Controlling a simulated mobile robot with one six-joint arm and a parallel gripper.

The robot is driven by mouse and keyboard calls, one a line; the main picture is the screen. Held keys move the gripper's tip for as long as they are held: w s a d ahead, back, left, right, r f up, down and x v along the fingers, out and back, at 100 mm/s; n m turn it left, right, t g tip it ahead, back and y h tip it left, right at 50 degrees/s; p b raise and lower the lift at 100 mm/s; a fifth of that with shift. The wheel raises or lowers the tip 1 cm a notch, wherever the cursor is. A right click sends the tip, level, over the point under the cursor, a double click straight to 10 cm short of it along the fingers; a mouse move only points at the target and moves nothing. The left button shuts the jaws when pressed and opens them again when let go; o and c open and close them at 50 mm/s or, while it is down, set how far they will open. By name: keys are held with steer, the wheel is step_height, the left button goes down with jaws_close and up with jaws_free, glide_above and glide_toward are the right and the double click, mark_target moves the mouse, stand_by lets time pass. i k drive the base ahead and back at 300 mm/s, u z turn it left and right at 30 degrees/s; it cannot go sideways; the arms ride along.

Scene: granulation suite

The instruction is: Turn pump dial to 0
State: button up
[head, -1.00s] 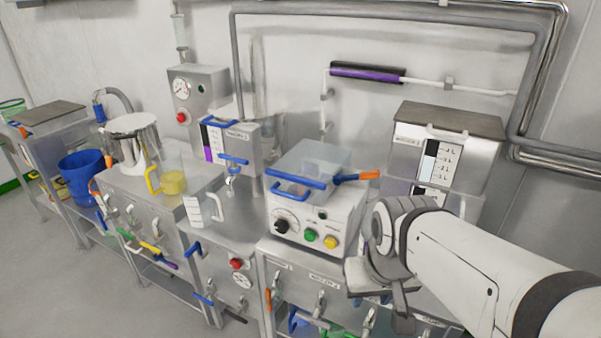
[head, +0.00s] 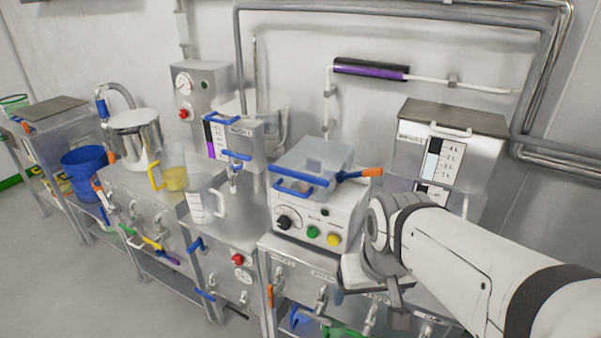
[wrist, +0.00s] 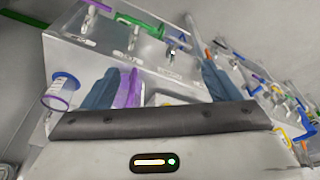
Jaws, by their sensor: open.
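A black round dial (head: 289,219) with pale marks around it sits on the front left of a white unit (head: 340,222) in the head view. Its setting is too small to read. A green button (head: 313,232) and a yellow button (head: 333,239) are to its right. My arm reaches in from the right, and its wrist is right of and below the unit, apart from the dial. My gripper (wrist: 158,75) shows in the wrist view with two dark blue-grey fingers spread apart and nothing held between them. In the head view the fingers are mostly hidden. The dial is not recognisable in the wrist view.
A clear cover with a blue handle (head: 292,188) and an orange-tipped handle (head: 372,172) top the unit. A clear jug (head: 202,204) stands to its left, a steel tank (head: 490,155) behind my arm. Valves and coloured levers project from the cabinet fronts below. The floor at left is clear.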

mark_target(283, 223)
steer(key=z, duration=0.65)
steer(key=k, duration=0.9)
steer(key=u, duration=0.75)
steer(key=i, duration=1)
